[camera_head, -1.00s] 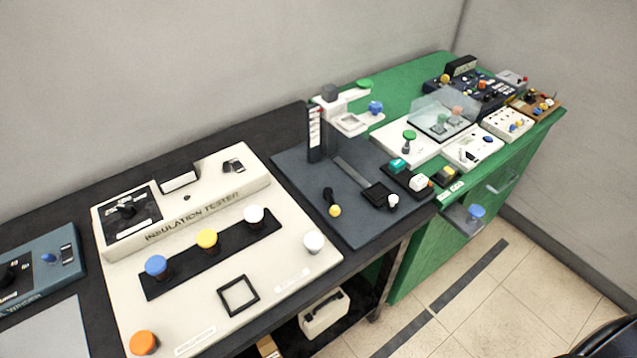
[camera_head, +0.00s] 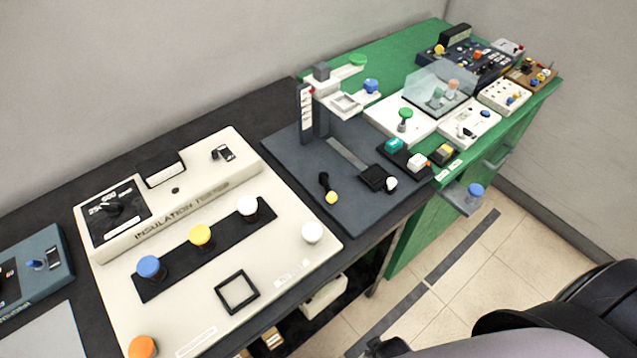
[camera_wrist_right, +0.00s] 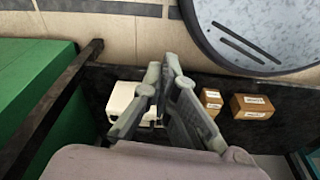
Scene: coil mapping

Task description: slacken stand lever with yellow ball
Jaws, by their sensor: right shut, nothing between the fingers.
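The stand (camera_head: 285,150) is a dark grey plate with an upright column in the middle of the head view. Its black lever with a yellow ball (camera_head: 331,197) lies at the front left part of the plate, with nothing touching it. My right gripper (camera_wrist_right: 160,75) shows in the right wrist view, shut and empty, pointing over the floor and the lower shelf below the bench. In the head view a part of my right arm (camera_head: 530,335) is at the bottom right; its fingers cannot be made out there. My left gripper is not in view.
The insulation tester (camera_head: 290,262), with coloured knobs, stands left of the stand. Small switch boxes and a clear-shielded device crowd the green bench (camera_head: 408,240) to the right. A white case (camera_wrist_right: 130,100) and cartons (camera_wrist_right: 252,106) sit on the lower shelf.

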